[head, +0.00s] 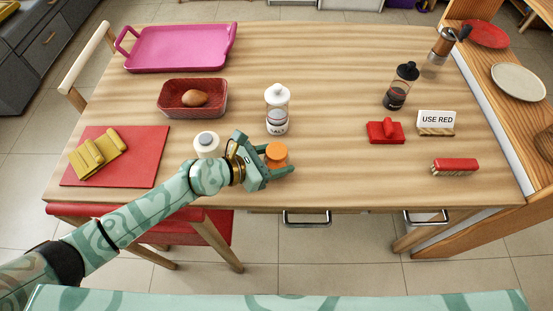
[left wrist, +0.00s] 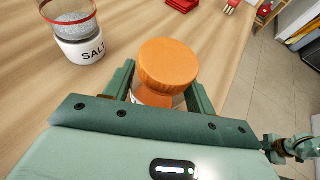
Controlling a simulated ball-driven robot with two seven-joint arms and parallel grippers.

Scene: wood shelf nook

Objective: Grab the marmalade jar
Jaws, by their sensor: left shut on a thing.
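The marmalade jar (head: 276,152) has an orange lid and is at the near middle of the table. In the left wrist view the jar (left wrist: 167,68) is between the two fingers of my left gripper (left wrist: 160,94), which is shut on it below the lid. In the head view my left gripper (head: 270,168) hides most of the jar's body. I cannot tell whether the jar touches the table. Part of my right arm (left wrist: 292,148) shows small at the right edge of the left wrist view; its jaw state is unclear.
A red basket (head: 176,105), a red mat (head: 140,170), a dark-topped bottle (head: 400,88) and a "USE RED" sign (head: 436,121) are farther off.

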